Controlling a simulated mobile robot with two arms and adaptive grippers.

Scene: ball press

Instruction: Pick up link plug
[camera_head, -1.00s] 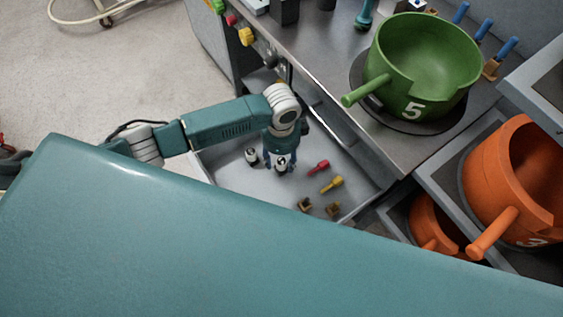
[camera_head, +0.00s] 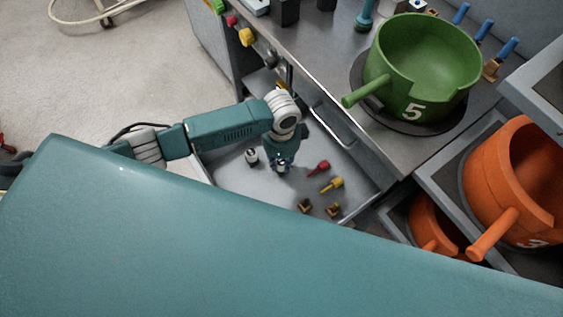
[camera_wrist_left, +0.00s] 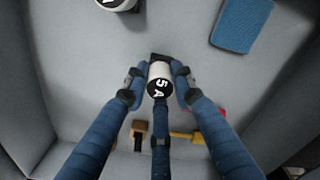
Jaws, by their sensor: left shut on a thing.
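The link plug (camera_wrist_left: 159,78) is a small white cylinder with a black end marked "5 A". In the left wrist view my left gripper (camera_wrist_left: 158,84) has its blue fingers shut around it. In the head view my left gripper (camera_head: 280,168) points down into the open drawer (camera_head: 228,172), and its fingers mostly hide the plug. I cannot tell whether the plug touches the drawer floor. A second white and black plug (camera_head: 251,156) stands left of the gripper; part of it shows at the top of the left wrist view (camera_wrist_left: 117,4). My right gripper is not in view.
A red piece (camera_head: 318,167), a yellow piece (camera_head: 332,184) and brown pieces (camera_head: 305,205) lie right of the gripper in the drawer. A blue pad (camera_wrist_left: 242,22) lies nearby. A green pot (camera_head: 425,65) stands on the counter above; orange pots (camera_head: 510,180) are at right.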

